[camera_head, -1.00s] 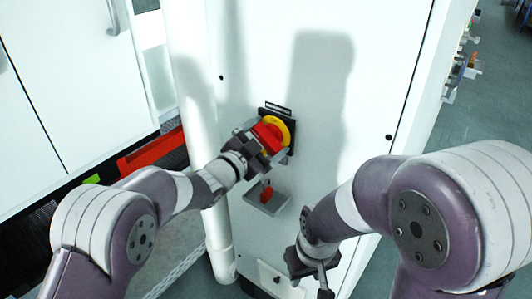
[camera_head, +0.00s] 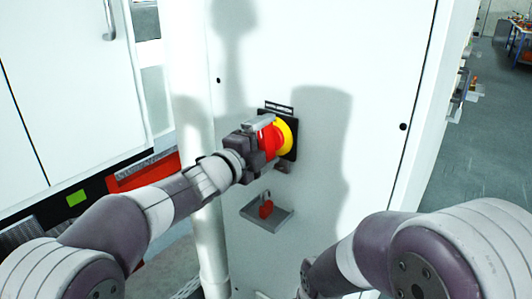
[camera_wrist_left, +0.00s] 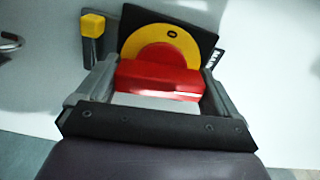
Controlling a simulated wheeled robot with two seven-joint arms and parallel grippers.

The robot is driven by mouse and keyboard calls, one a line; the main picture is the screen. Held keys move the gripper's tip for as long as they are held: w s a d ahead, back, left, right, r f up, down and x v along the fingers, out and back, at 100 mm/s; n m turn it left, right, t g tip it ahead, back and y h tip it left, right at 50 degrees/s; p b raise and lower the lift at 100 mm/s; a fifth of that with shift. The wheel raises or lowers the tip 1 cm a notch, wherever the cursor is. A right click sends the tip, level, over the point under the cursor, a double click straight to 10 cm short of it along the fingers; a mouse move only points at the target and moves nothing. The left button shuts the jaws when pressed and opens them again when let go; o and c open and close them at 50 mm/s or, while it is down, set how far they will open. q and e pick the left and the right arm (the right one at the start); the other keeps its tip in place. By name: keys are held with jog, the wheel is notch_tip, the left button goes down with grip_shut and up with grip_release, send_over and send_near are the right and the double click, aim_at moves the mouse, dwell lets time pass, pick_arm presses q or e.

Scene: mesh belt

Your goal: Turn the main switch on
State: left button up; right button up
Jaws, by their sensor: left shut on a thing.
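The main switch has a red handle (camera_head: 268,138) on a yellow disc (camera_head: 287,136) with a black backing plate, set on the white cabinet front. In the left wrist view the red handle (camera_wrist_left: 160,80) lies across the picture below the yellow disc (camera_wrist_left: 163,45). My left gripper (camera_head: 262,142) is shut on the red handle, one finger at each end of it in the left wrist view (camera_wrist_left: 158,88). My right arm is at the lower right; its gripper is out of the picture.
The white cabinet (camera_head: 370,60) fills the middle. A small grey shelf (camera_head: 280,217) with a red padlock (camera_head: 266,207) sits below the switch. A white pipe (camera_head: 212,245) runs to the left. A yellow-topped latch (camera_wrist_left: 92,27) shows in the left wrist view.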

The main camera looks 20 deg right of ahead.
pick_arm(q)
jog(key=shift+f+m+b, duration=0.1)
jog(key=shift+m+b, duration=0.4)
jog(key=shift+m, duration=0.2)
jog(key=o, duration=0.7)
jog(key=shift+s+a, duration=0.1)
jog(key=b+v, duration=0.1)
jog(key=v, duration=1.1)
jog(key=shift+s+a, duration=0.15)
jog(key=shift+s, duration=0.05)
